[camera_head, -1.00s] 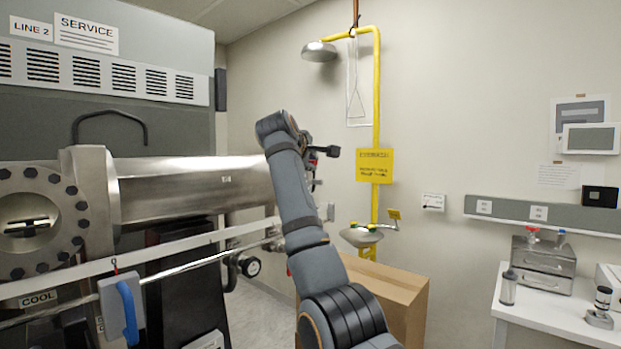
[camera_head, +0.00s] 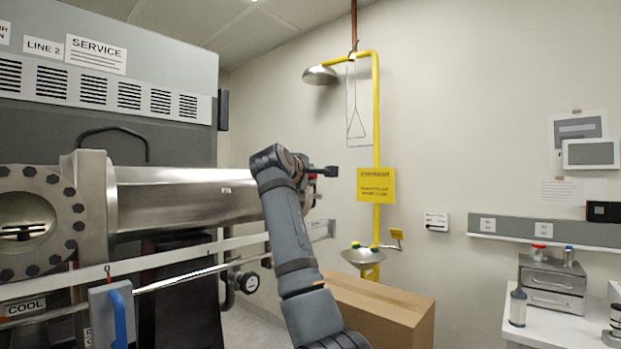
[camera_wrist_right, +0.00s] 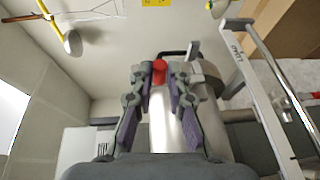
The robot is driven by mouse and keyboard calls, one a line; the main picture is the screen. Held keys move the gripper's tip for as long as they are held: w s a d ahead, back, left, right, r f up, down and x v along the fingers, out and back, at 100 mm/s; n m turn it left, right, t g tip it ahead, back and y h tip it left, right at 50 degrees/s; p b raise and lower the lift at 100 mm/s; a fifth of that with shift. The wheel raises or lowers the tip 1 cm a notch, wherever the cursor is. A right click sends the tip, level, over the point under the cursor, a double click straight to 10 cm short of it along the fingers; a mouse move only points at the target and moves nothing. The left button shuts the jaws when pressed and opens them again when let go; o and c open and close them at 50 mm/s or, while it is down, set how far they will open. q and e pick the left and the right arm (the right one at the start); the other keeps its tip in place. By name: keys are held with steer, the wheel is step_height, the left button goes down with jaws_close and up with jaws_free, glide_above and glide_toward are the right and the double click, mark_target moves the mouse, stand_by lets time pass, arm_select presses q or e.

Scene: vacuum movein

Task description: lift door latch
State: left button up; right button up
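A steel cylinder (camera_head: 185,195) runs across the left of the head view, and my right arm hides its right end. My right gripper (camera_wrist_right: 160,72) is at that end, with its two fingers apart in the right wrist view. A red knob (camera_wrist_right: 159,66) shows between the fingertips; I cannot tell whether they touch it. A black bar (camera_wrist_right: 172,53) shows just beyond it, perhaps part of the latch. In the head view the right gripper (camera_head: 312,173) is seen from behind, beside a dark piece (camera_head: 330,171). My left gripper is not in view.
A white rail (camera_head: 160,260) and a steel rod (camera_head: 180,277) run below the cylinder. A cardboard box (camera_head: 385,310) stands to the right of my arm. A yellow shower pipe (camera_head: 376,130) with an eyewash bowl (camera_head: 362,257) is behind. A white bench (camera_head: 550,325) is at far right.

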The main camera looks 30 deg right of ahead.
steer(key=o, duration=0.4)
steer(key=shift+a, duration=0.25)
steer(key=v, duration=1.2)
steer(key=shift+f, duration=0.1)
